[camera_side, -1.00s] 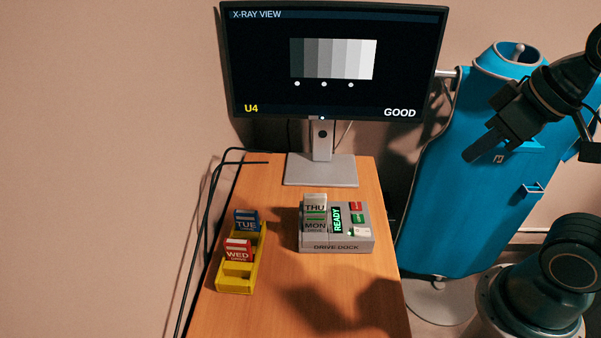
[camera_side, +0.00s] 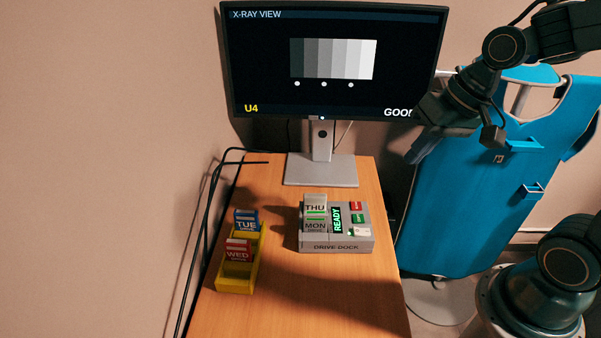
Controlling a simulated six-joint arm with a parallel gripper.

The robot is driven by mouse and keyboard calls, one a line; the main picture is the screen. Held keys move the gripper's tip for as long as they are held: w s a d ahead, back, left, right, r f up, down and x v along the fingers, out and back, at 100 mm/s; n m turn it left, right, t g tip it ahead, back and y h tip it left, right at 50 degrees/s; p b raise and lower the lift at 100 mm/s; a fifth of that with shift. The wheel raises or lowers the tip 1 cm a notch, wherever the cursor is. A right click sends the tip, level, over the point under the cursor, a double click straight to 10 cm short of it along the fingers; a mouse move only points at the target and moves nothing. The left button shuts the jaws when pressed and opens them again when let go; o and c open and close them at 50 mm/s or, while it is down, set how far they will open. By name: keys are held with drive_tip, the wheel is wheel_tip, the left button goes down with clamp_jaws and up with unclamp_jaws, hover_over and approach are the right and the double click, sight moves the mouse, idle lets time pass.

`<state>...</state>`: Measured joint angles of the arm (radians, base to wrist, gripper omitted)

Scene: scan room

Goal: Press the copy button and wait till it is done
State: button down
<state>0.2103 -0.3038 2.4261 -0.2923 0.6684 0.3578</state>
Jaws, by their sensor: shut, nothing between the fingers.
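The grey drive dock (camera_side: 336,247) sits on the wooden table. It holds a THU drive (camera_side: 315,208) standing in the rear slot and a MON drive (camera_side: 315,227) in front. A lit green READY display (camera_side: 337,217) is beside them. On the dock's right are a red button (camera_side: 356,206), a green button (camera_side: 358,218) and a pale key (camera_side: 358,231); their labels are too small to read. My gripper (camera_side: 432,128) is shut and empty, in the air above and right of the dock, overlapping the monitor's lower right corner in view. It touches no button.
A yellow tray (camera_side: 235,286) with a blue TUE drive (camera_side: 246,219) and a red WED drive (camera_side: 238,250) stands left of the dock. A monitor (camera_side: 335,65) stands behind. A blue apron (camera_side: 460,220) hangs right of the table. The table front is clear.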

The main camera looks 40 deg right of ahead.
drive_tip(key=w+d+f+m+y, duration=0.1)
drive_tip(key=w+f+m+y, duration=0.2)
drive_tip(key=w+f+m, duration=0.3)
drive_tip(key=m+y, duration=0.3)
drive_tip(key=m, duration=0.3)
hover_over(363, 217)
wheel_tip(363, 217, down, 8)
drive_tip(key=shift+t, duration=0.4)
drive_tip(key=shift+f, duration=0.1)
drive_tip(key=shift+f, duration=4.3)
drive_tip(key=shift+f, duration=0.8)
drive_tip(key=shift+r, duration=0.8)
